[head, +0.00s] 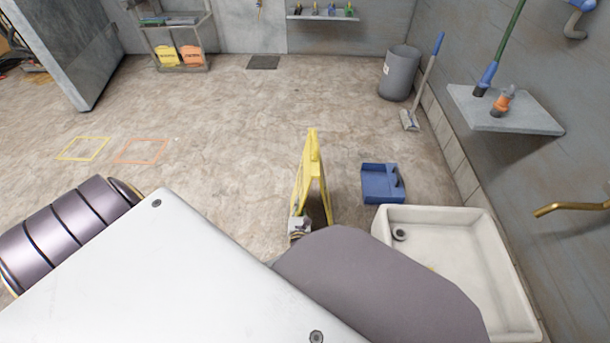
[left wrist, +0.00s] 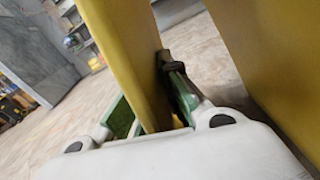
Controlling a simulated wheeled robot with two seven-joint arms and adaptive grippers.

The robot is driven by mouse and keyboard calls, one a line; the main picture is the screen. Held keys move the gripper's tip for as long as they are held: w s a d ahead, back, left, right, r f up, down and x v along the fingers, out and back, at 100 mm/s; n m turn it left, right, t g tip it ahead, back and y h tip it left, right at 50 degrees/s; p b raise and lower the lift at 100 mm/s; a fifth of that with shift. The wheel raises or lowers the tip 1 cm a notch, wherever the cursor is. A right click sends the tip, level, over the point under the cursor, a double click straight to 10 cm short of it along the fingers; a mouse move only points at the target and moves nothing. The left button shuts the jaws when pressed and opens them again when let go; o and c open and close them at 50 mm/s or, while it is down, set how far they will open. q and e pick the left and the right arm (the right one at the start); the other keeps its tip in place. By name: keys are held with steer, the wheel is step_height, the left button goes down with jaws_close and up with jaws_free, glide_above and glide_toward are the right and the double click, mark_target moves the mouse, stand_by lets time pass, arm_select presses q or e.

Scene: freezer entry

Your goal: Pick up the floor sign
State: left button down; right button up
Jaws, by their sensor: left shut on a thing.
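The yellow floor sign (head: 309,175) stands upright on the floor in the middle of the head view, seen nearly edge-on with its two panels spread like an A. My left gripper (head: 300,226) is at the sign's near, lower left side, partly hidden behind my arm. In the left wrist view, the gripper (left wrist: 150,110) has its fingers on either side of one yellow panel (left wrist: 128,60) and is shut on it. The other panel (left wrist: 270,60) rises apart at the right. My right gripper does not show.
A blue dustpan (head: 381,183) lies right of the sign, beside a white basin (head: 470,255). A grey bin (head: 400,73) and a blue-handled tool (head: 425,85) stand by the right wall. Yellow (head: 83,148) and orange (head: 141,151) floor outlines lie at left. The floor between is clear.

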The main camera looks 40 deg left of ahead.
arm_select(q)
steer(key=shift+r, duration=0.2)
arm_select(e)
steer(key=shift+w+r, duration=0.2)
arm_select(q)
steer(key=shift+r, duration=0.15)
steer(key=shift+r+p, duration=2.85)
steer(key=shift+r, duration=1.85)
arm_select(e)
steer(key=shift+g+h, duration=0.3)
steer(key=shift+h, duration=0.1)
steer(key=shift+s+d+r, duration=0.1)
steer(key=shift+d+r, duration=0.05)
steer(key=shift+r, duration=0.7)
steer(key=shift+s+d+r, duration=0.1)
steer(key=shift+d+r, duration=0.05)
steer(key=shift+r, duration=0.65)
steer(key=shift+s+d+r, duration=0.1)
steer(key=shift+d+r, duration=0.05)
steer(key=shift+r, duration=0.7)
arm_select(q)
steer(key=shift+w, duration=0.1)
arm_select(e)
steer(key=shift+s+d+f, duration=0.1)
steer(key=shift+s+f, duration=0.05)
